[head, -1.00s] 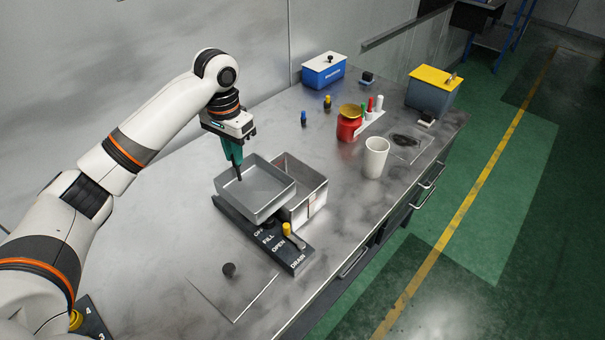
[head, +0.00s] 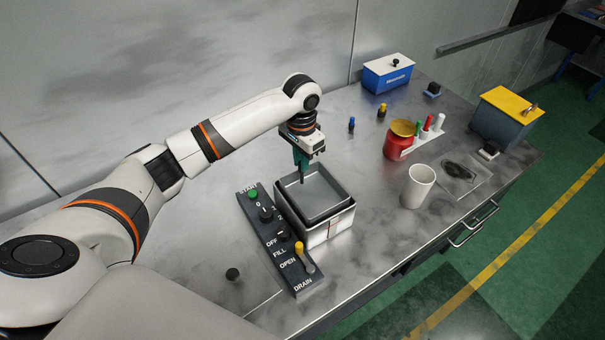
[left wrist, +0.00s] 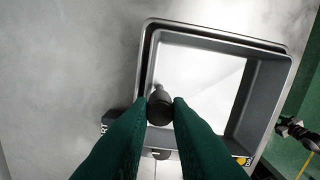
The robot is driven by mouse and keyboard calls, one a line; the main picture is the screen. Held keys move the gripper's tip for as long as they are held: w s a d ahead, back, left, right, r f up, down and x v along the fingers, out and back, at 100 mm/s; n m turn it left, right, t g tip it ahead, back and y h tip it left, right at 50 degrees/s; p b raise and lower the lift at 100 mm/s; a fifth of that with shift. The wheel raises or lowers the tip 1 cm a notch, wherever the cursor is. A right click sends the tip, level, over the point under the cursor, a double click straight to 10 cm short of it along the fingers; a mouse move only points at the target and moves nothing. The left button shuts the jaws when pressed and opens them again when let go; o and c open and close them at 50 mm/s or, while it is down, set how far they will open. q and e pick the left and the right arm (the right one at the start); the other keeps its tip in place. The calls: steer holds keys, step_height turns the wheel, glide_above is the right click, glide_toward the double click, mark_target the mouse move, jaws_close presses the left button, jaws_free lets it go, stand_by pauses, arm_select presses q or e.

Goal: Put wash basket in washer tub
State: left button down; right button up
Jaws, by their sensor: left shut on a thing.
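The wash basket (head: 321,183) is a grey, square, open tray. It is level and lined up with the mouth of the washer tub (head: 325,234), a pale square box. Its rim shows just within the tub's outline; I cannot tell how deep it sits. My left gripper (head: 302,179) points down at the basket's left side. In the left wrist view my green fingers (left wrist: 160,106) are shut on the basket's dark round-topped handle (left wrist: 159,108), and the basket's rim (left wrist: 232,42) nearly matches the tub's edge. My right gripper is not in view.
A dark control panel (head: 275,242) with knobs and a yellow-tipped lever lies left of the tub. A white cup (head: 418,187), a red can (head: 398,143) and a blue box (head: 388,73) stand to the right and behind.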

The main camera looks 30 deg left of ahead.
mark_target(302, 183)
arm_select(q)
steer(key=shift+f, duration=0.9)
steer(key=shift+f+p, duration=0.45)
steer(key=shift+f, duration=1.85)
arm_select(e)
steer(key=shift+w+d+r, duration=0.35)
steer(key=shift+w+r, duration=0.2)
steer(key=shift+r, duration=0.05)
arm_select(q)
steer(key=shift+f, duration=0.15)
steer(key=c, duration=1.6)
jaws_free()
